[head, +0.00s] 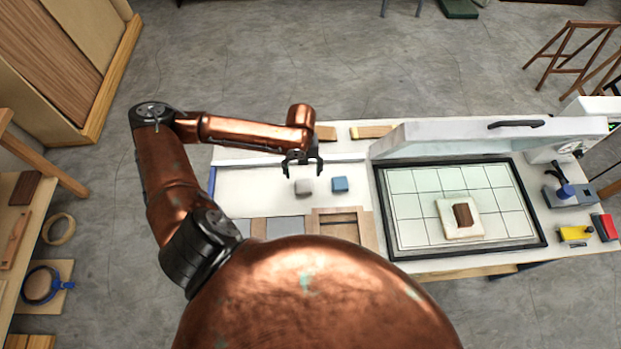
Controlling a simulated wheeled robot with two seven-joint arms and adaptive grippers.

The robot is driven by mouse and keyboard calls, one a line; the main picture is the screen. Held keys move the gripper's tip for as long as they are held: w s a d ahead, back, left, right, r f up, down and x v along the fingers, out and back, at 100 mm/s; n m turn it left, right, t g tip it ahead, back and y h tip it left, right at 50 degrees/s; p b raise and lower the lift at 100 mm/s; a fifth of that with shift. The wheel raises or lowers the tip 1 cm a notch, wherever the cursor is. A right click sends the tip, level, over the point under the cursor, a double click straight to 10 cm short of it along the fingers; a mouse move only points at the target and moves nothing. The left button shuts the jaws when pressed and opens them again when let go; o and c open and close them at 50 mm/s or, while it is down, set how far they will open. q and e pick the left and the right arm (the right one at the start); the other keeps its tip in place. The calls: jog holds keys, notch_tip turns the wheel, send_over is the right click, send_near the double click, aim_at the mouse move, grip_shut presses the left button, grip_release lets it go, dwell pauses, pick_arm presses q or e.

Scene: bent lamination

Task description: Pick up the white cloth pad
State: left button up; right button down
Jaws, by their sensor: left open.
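A small whitish-grey pad (303,187), which looks like the white cloth pad, lies on the white work surface, just left of a blue block (340,184). My left gripper (302,172) is open and empty, its two fingers pointing down towards the pad. In the picture the fingertips sit just above the pad's far edge; I cannot tell the height gap. My right gripper is not in view.
To the right, a black-framed gridded plate (410,233) holds a cream slab (449,225) with a brown block (463,214) on it. A raised white lid (440,140) stands behind it. Wooden frames (318,224) lie in front of the pad. Clear white surface lies left of the pad.

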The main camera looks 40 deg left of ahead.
aim_at(303, 185)
pick_arm(q)
jog(key=f, duration=0.2)
jog(key=s+f, duration=0.1)
jog(key=shift+d+f, duration=0.2)
jog(key=shift+f, duration=0.15)
notch_tip(303, 185, down, 2)
jog(key=shift+w+d+f, duration=0.1)
jog(key=shift+f, duration=0.6)
jog(key=c, duration=0.8)
jog(key=shift+c, duration=1.1)
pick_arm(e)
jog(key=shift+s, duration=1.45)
